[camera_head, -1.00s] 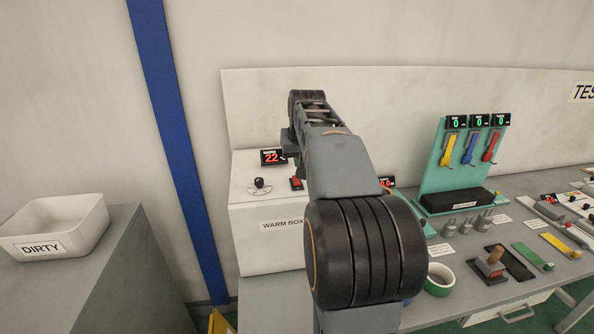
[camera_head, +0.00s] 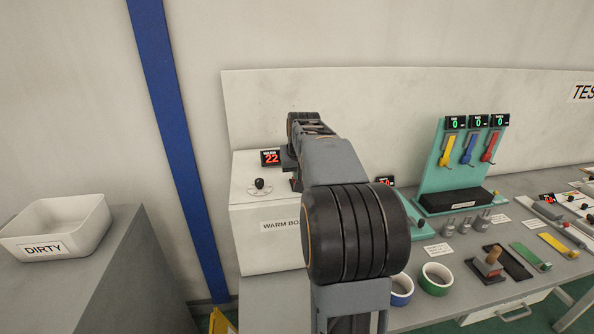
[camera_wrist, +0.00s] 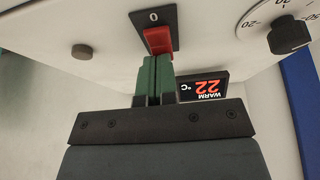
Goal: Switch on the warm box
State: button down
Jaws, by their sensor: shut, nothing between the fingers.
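The warm box (camera_head: 262,205) is a white cabinet left of my arm in the head view, labelled WARM BOX. Its display (camera_head: 270,157) reads 22 in red, and it also shows in the wrist view (camera_wrist: 203,87), upside down. A black dial knob (camera_head: 259,183) sits on its top. The red rocker switch (camera_wrist: 158,40) on a black plate marked 0 is in the wrist view. My gripper (camera_wrist: 156,62) is shut and empty. Its green fingertips are at the switch's near edge; I cannot tell if they touch. In the head view my arm hides most of the switch.
A DIRTY bin (camera_head: 58,228) stands on the grey counter at left. A white panel stands behind the box.

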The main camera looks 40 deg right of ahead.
jog(key=shift+w+r+p, duration=0.1)
jog(key=shift+r+p, duration=0.05)
jog(key=shift+p, duration=0.45)
jog(key=shift+f+b, duration=0.4)
jog(key=shift+s+f, duration=0.1)
jog(key=shift+s, duration=0.1)
jog(key=shift+s+a+g+b, duration=0.3)
jog(key=shift+s+b, duration=0.05)
jog(key=shift+s, duration=0.2)
jog(key=p+v, duration=0.1)
jog(key=v, duration=1.3)
jog(key=shift+s, duration=0.4)
